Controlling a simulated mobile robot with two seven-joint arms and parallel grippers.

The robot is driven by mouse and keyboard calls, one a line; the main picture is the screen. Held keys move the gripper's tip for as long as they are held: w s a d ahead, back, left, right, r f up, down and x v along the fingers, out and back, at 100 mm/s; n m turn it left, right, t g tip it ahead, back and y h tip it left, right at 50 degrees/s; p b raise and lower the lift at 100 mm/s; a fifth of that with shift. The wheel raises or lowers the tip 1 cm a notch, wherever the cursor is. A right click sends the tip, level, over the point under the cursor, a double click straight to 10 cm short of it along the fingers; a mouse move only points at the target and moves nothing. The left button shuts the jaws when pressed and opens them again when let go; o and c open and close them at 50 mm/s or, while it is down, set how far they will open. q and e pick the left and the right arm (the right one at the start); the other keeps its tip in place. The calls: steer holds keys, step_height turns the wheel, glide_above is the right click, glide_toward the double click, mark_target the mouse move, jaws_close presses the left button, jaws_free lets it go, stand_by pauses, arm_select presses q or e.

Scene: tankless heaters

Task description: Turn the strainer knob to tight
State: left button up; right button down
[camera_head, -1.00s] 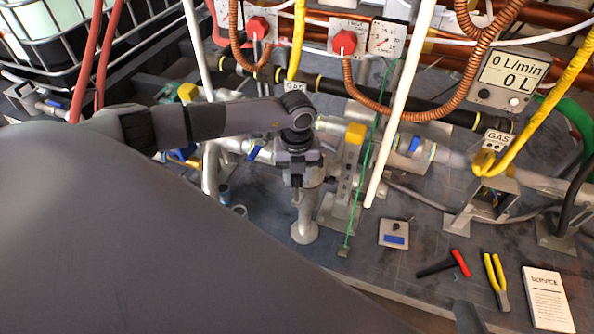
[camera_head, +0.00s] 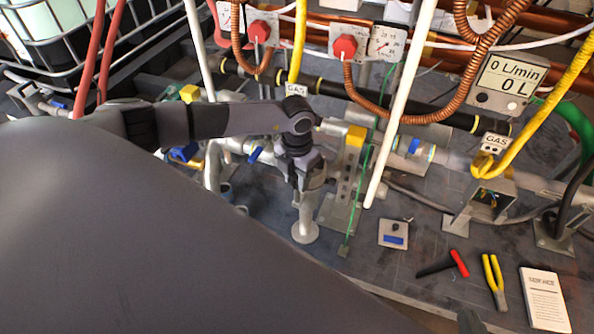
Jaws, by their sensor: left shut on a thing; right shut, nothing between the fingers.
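My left gripper (camera_head: 304,180) points down over a grey vertical pipe fitting (camera_head: 305,218) in the middle of the head view. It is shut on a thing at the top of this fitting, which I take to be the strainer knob. The knob is mostly hidden by the fingers, so I cannot read its position or any tight mark. A small grey tip at the bottom edge looks like my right gripper (camera_head: 470,322); it is shut and empty, away from the pipes.
Blue-handled valves (camera_head: 255,154) and a yellow block (camera_head: 355,136) sit on pipes near my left gripper. A white pipe (camera_head: 402,110) and a green wire (camera_head: 358,195) stand just right of it.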

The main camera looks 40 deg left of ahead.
mark_target(297, 177)
arm_select(q)
steer(key=shift+s+d+f+m, duration=0.1)
steer(key=shift+s+m, duration=0.1)
steer(key=shift+m, duration=0.2)
arm_select(e)
steer(key=shift+w+r, duration=0.1)
arm_select(q)
steer(key=o, duration=1)
steer(key=shift+o, duration=0.2)
steer(key=shift+w, duration=0.1)
steer(key=shift+r, duration=0.25)
step_height(297, 177, up, 6)
steer(key=shift+p, duration=1.15)
steer(key=shift+r, duration=0.4)
arm_select(e)
steer(key=shift+s+d+r+n+h, duration=0.15)
steer(key=shift+s+d+h, duration=0.1)
steer(key=shift+d, duration=0.25)
steer(key=shift+s+d+n+h, duration=0.15)
steer(key=shift+s+d+h, duration=0.1)
steer(key=shift+d, duration=0.2)
